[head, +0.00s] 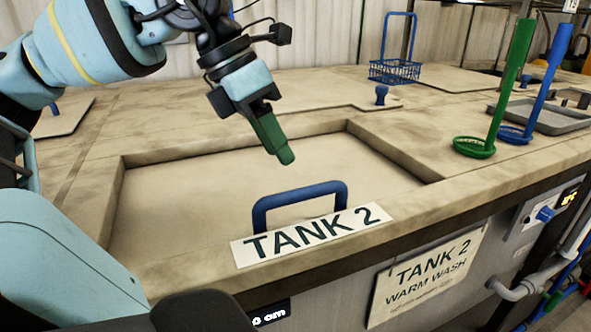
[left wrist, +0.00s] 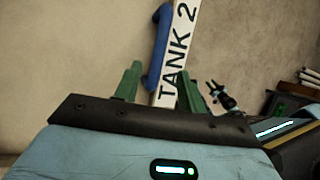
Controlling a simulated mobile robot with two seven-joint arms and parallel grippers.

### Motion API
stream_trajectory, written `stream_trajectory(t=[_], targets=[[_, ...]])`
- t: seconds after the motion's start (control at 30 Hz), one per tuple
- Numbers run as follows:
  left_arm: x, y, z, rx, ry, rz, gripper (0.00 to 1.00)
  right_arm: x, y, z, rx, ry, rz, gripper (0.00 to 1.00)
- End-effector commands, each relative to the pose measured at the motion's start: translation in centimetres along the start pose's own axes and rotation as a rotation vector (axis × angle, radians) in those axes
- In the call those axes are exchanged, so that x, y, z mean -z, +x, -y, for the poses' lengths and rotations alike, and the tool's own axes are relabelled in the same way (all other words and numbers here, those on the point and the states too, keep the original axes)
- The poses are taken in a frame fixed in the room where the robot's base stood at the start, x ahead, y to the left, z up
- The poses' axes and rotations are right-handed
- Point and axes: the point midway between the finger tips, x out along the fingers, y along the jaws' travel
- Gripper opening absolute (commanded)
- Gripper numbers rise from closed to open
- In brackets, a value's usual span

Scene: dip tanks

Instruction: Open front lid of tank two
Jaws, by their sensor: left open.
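The front lid of tank two (head: 210,185) is a flat beige panel lying closed in its recess in the counter. Its blue bar handle (head: 300,188) stands at the front edge, just behind the white TANK 2 label (head: 312,233). My left gripper (head: 285,155) hangs above the lid, behind and above the handle, apart from it. In the left wrist view, the blue handle (left wrist: 157,52) and the label (left wrist: 178,50) lie beyond the green fingers of my left gripper (left wrist: 155,85), which are spread with nothing between them. My right gripper is not in view.
A blue basket (head: 395,71), a blue knob (head: 381,95) on a rear lid, and green (head: 474,147) and blue (head: 515,134) long-handled ring tools stand on the counter behind and right. A grey tray (head: 545,118) lies beside them. A TANK 2 WARM WASH sign (head: 425,280) hangs on the front.

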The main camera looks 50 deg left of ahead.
Motion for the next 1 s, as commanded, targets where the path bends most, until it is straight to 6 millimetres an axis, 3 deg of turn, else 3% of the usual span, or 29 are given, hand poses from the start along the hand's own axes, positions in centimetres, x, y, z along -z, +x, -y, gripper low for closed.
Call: stream_trajectory(t=[0.3, 0.5, 0.87, 1.0], targets=[[0.1, 4.7, 0.0, 0.002, 0.000, -0.005, 0.41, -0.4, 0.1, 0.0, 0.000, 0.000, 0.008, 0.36], [0.1, 6.7, 0.0, 0.001, -0.001, -0.003, 0.41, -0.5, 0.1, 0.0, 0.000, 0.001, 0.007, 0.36], [0.0, 7.2, 0.0, 0.001, -0.001, 0.000, 0.41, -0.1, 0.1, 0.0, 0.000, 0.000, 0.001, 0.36], [0.0, 7.2, 0.0, 0.000, -0.001, 0.000, 0.25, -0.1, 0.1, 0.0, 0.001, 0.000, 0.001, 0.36]])
